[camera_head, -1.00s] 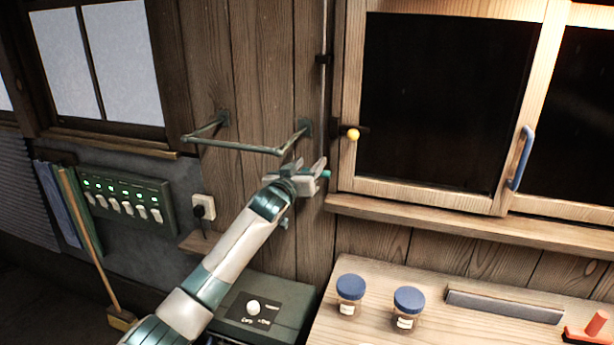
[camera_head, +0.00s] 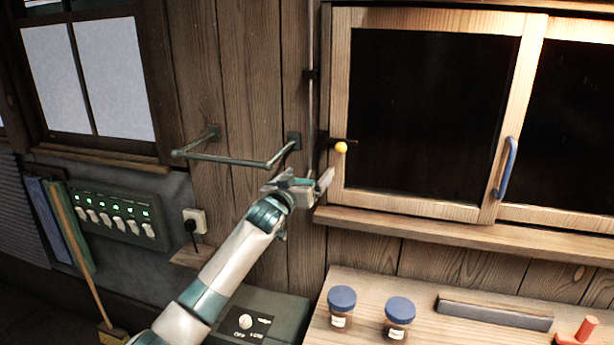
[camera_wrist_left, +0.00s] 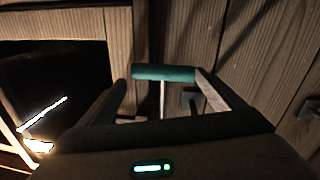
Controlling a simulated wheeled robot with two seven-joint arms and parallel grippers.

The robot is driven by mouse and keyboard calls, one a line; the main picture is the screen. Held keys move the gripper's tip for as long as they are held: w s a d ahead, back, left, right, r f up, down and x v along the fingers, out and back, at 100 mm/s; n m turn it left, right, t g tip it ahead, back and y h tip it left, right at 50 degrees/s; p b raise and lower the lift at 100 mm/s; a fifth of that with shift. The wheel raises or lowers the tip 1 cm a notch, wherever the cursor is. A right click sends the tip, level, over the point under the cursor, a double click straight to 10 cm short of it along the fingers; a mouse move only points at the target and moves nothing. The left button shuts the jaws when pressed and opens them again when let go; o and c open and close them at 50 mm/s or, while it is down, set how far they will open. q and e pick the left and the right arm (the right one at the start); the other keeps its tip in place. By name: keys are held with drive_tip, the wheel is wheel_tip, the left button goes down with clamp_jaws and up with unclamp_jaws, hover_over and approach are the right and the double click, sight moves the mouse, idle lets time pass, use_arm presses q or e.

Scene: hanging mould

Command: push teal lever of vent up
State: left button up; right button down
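The teal lever shows in the left wrist view as a short teal cylinder (camera_wrist_left: 163,73) on a thin pale rod. It lies crosswise just ahead of my left gripper's fingertips, or between them; I cannot tell whether they touch it. My left gripper (camera_head: 303,184) is open, with its fingers spread, in front of the plank wall below the yellow knob. It also shows in the left wrist view (camera_wrist_left: 163,88). In the head view the gripper mostly hides the lever. A thin vertical rod (camera_head: 311,110) runs up the wall above the gripper. My right gripper is out of view.
A green rail (camera_head: 220,161) juts from the wall left of the gripper. The cabinet window frame (camera_head: 340,90), with a yellow knob (camera_head: 340,147), and a wooden ledge (camera_head: 420,225) are close at right. Two blue-lidded jars (camera_head: 341,305) stand on the bench below.

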use_arm(q)
drive_tip(key=shift+a, duration=0.15)
drive_tip(key=shift+s+a, duration=0.1)
drive_tip(key=shift+s+a+f+b, duration=0.1)
drive_tip(key=shift+s+a+b, duration=0.1)
drive_tip(key=shift+s+b, duration=0.25)
drive_tip(key=b+v, duration=0.5)
drive_tip(key=v, duration=1.1)
drive_tip(key=shift+s+d, duration=0.1)
drive_tip(key=shift+d, duration=0.05)
